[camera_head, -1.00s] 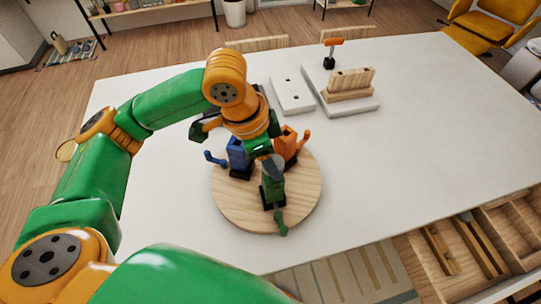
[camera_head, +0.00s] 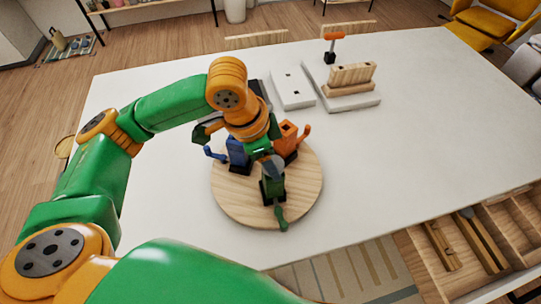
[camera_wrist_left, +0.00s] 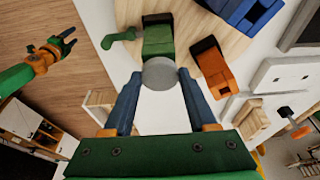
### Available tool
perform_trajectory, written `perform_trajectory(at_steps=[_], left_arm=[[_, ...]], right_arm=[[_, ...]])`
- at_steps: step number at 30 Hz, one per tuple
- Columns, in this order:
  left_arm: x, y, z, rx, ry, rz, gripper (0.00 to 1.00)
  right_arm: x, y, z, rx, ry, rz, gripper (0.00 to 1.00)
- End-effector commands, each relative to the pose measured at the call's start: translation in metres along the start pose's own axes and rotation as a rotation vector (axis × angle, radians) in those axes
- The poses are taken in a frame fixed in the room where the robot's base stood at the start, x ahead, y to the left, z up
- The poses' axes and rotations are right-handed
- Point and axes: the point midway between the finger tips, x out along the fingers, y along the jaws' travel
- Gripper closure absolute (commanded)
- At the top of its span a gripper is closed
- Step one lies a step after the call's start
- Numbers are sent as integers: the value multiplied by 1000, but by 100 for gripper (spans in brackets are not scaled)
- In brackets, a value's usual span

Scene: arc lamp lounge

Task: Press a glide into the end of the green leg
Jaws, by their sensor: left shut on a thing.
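The green leg (camera_head: 272,188) stands upright in a dark holder with a green handle, at the front of a round wooden board (camera_head: 237,206). It also shows in the left wrist view (camera_wrist_left: 158,37). My left gripper (camera_wrist_left: 158,82) is shut on a round grey glide (camera_wrist_left: 160,73), which overlaps the near end of the green leg. In the head view the glide (camera_head: 275,167) is at the top of the leg; I cannot tell whether they touch. My right gripper (camera_wrist_left: 62,44) shows in the left wrist view, open and empty, away from the board.
A blue block (camera_head: 237,153) and an orange block (camera_head: 288,136) with handles stand close behind the green leg. White plates (camera_head: 292,90) and a wooden block (camera_head: 352,74) are at the back. A wooden tray (camera_head: 519,226) is at right. The table's right side is clear.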

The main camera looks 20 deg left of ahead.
Motion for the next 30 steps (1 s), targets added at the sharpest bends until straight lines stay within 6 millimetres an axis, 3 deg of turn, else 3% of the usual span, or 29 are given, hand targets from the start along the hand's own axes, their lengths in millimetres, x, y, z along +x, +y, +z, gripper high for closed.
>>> perform_trajectory(at_steps=[8,9,13,23,30], left_arm=[[7,0,2,0,-1,-1,94],[8,0,2,0,-1,-1,40],[7,0,2,0,0,-1,7],[2,0,1,0,2,-1,7],[-48,-1,1,1,4,-4,7]], right_arm=[[2,0,0,0,0,0,46],[2,0,0,0,0,0,46],[2,0,0,0,0,0,46],[3,0,0,0,0,0,46],[7,0,1,0,0,0,46]])
